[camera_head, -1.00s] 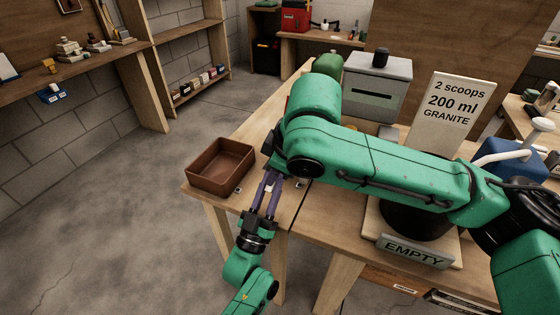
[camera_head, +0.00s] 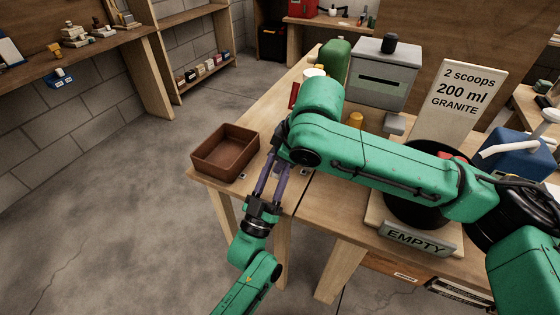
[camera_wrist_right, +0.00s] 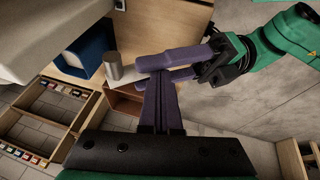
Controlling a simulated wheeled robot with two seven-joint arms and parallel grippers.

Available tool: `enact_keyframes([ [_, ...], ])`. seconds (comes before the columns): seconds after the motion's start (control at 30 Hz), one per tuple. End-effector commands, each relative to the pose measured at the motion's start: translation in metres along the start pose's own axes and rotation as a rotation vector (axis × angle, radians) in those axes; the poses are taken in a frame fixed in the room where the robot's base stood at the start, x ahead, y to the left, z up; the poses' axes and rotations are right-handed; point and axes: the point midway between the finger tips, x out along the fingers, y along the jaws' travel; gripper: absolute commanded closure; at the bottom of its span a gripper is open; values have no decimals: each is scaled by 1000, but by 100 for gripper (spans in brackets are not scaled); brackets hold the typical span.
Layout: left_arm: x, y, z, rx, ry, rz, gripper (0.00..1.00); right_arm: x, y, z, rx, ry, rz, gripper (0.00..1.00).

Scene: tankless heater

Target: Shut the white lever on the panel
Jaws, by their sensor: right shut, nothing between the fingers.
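A white bar (camera_head: 508,147), which may be the lever, lies across the blue box (camera_head: 520,167) at the right of the head view. No separate panel is clearly identifiable. My right arm crosses the table from the right, far left of that bar. In the right wrist view my right gripper (camera_wrist_right: 155,76) is shut and empty. My left gripper (camera_wrist_right: 145,68) comes in from the right there, its purple fingers overlapping the right fingertips. I cannot tell whether they touch or how wide it is open.
A brown tray (camera_head: 226,150) stands at the table's left corner. A grey box (camera_head: 384,75), a green container (camera_head: 335,62) and a sign board (camera_head: 466,100) stand farther back. A black pot (camera_head: 415,195) sits behind an "EMPTY" plate (camera_head: 415,240). Open floor lies left.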

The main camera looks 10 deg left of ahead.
Motion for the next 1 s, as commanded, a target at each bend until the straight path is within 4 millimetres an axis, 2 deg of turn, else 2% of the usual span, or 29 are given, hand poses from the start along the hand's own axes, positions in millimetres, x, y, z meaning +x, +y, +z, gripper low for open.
enact_keyframes([
  [0.33, -3, -1, 3, -1, -8, -3, 38, 0, 0, 0, 0, 2, 0, 100],
  [0.43, -12, -2, 4, 0, -12, -4, 38, 0, 0, -1, -1, 2, 1, 100],
  [0.8, -103, 0, 3, 0, -11, -1, 38, -1, 0, -1, -1, 3, 1, 100],
  [0.93, -119, 0, 3, 0, -9, -3, 38, -1, 0, -1, -1, 3, 1, 100],
  [1.0, -128, -6, 10, 2, -30, -27, 38, -1, 0, -1, -1, 3, 1, 100],
])
